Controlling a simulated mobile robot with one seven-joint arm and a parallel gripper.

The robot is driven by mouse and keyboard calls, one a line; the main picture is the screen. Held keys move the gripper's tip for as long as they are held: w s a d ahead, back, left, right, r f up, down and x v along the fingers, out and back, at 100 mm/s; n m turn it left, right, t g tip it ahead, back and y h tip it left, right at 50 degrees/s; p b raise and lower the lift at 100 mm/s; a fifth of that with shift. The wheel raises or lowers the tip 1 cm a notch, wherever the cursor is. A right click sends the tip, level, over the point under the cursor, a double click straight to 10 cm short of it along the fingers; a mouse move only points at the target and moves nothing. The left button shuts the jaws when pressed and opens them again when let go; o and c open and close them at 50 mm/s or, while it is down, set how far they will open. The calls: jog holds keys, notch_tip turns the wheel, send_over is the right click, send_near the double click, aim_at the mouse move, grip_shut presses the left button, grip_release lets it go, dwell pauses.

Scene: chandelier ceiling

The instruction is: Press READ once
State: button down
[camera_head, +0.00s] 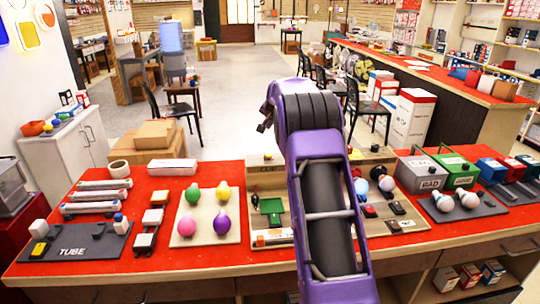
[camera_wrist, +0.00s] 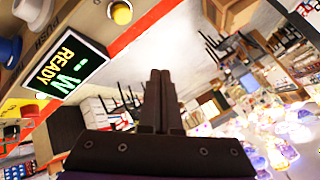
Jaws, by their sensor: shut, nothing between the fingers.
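My gripper (camera_wrist: 158,78) shows in the wrist view with its two dark fingers together and nothing between them. A dark display (camera_wrist: 68,62) with green and orange text, including "W" and "READY", is at the left of that view. A yellow round knob or button (camera_wrist: 120,12) is near the top, apart from the fingers. I cannot make out a READ label in either view. In the head view, my purple arm stands in front of the middle test board (camera_head: 265,160) and hides part of it. My gripper's fingertips are hidden there.
The red table (camera_head: 270,262) holds a TUBE board (camera_head: 60,250), a panel with several coloured bulbs (camera_head: 240,230), a grey BAD box (camera_head: 420,173) and a green GOOD box (camera_head: 457,170). Two white bulbs lie on a dark stand (camera_head: 465,212). The table's front strip is mostly clear.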

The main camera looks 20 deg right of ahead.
aim_at(268, 156)
jog(key=shift+f, duration=0.15)
notch_tip(268, 156, down, 8)
jog(key=b, duration=0.5)
jog(key=shift+f+b, duration=0.25)
jog(key=shift+b, duration=0.05)
dwell(1.8)
jog(key=shift+f, duration=0.45)
jog(key=shift+f+b, duration=0.5)
jog(key=shift+b, duration=0.05)
dwell(0.4)
jog(key=shift+r, duration=0.1)
jog(key=shift+r+p, duration=0.6)
jog(key=shift+r, duration=0.25)
jog(key=shift+r+p, duration=1.75)
jog(key=shift+r, duration=0.75)
